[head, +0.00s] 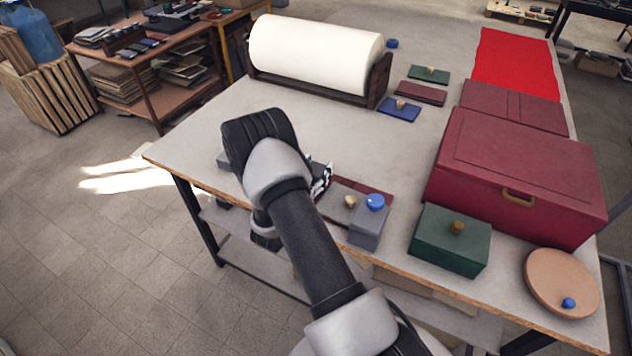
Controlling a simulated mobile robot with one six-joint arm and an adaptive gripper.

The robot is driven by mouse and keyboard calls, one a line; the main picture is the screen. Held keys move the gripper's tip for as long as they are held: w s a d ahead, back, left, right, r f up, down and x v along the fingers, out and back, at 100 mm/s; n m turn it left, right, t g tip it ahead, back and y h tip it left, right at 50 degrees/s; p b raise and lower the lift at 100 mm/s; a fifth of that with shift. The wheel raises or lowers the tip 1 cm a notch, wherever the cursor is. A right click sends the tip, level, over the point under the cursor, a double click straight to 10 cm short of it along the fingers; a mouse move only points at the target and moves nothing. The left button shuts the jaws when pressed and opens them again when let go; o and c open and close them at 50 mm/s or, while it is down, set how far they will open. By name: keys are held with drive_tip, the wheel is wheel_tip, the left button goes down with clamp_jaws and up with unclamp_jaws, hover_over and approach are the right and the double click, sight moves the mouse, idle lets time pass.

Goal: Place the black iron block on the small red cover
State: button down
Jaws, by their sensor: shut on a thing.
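My gripper (320,180) is mostly hidden behind my own arm; only part of its black and white fingers shows, over the table's near side. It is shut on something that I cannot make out. I cannot pick out the black iron block. Just right of the gripper a dark red flat cover (376,192) lies on the table, with a pale knob (350,201) at its near part, partly behind my arm. Another small dark red cover (420,93) lies farther back, between a green cover (420,73) and a blue cover (405,113). Which one is meant is unclear.
A grey box (368,235) with a blue knob stands by the near edge. A green box (450,245), a large red case (520,170) and a round tan lid (560,285) fill the right. A white roll (315,52) stands behind. The table's middle (390,150) is clear.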

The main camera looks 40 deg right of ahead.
sight(316, 180)
drive_tip(key=shift+f+b, duration=0.5)
drive_tip(key=shift+f, duration=1.5)
drive_tip(key=shift+f, duration=0.15)
drive_tip(key=c, duration=0.7)
unclamp_jaws()
drive_tip(key=shift+f, duration=0.1)
drive_tip(key=shift+c, duration=0.2)
